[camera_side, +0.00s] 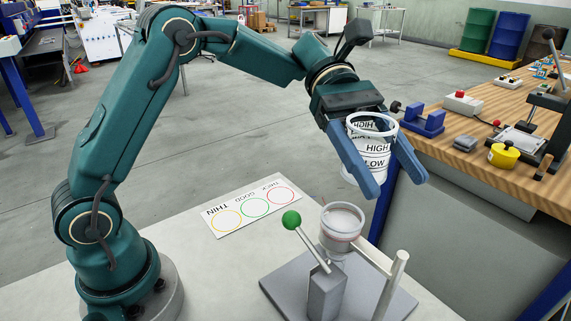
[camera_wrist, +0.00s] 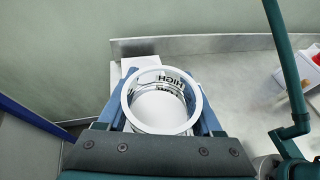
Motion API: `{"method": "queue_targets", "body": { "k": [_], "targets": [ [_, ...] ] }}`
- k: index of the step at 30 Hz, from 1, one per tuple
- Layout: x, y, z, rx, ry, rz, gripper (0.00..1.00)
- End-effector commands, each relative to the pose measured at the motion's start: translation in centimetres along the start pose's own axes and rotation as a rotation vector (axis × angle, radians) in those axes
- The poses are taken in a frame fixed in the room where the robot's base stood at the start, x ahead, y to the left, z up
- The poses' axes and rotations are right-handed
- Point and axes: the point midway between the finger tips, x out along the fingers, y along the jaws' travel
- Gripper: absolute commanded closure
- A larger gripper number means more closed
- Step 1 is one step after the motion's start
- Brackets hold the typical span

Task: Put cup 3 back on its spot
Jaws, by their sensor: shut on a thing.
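A white cup (camera_side: 372,160) with HIGH and LOW printed on its wall is held in the air between the two blue fingers of my gripper (camera_side: 396,183). The cup is roughly upright, slightly tilted. No number on it is readable. In the wrist view the cup (camera_wrist: 125,104) is seen from above, with its round rim and pale inside, between the fingers. A stand (camera_side: 327,291) on the pale table carries a lever with a green knob and a small translucent cup-shaped holder (camera_side: 341,224). The held cup is above this holder, apart from it.
A white card (camera_side: 233,229) with yellow, green and red circles marked THIN, GOOD and THICK lies on the table. A wooden workbench (camera_side: 440,123) with blue blocks, a yellow pot and tools stands at right. A post rises beside the holder.

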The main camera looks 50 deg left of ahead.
Motion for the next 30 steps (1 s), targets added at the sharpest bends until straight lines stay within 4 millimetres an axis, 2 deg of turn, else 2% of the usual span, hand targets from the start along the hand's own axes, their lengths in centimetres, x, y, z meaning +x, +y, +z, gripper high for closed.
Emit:
{"method": "queue_targets", "body": {
  "k": [1,8,15,19,24,30],
  "targets": [
    [-0.8,-0.1,-1.4,-0.01,-0.003,0.006,0.86],
    [-5.5,-1.8,-8.1,-0.039,-0.005,0.079,0.86],
    [-10.7,-5.5,-14.1,-0.096,-0.005,0.22,0.86],
    [-13.0,-7.9,-16.4,-0.133,-0.005,0.315,0.86],
    [-15.1,-10.2,-18.2,-0.181,-0.002,0.436,0.86],
    [-16.7,-11.3,-19.1,-0.216,-0.001,0.522,0.86]
  ]
}}
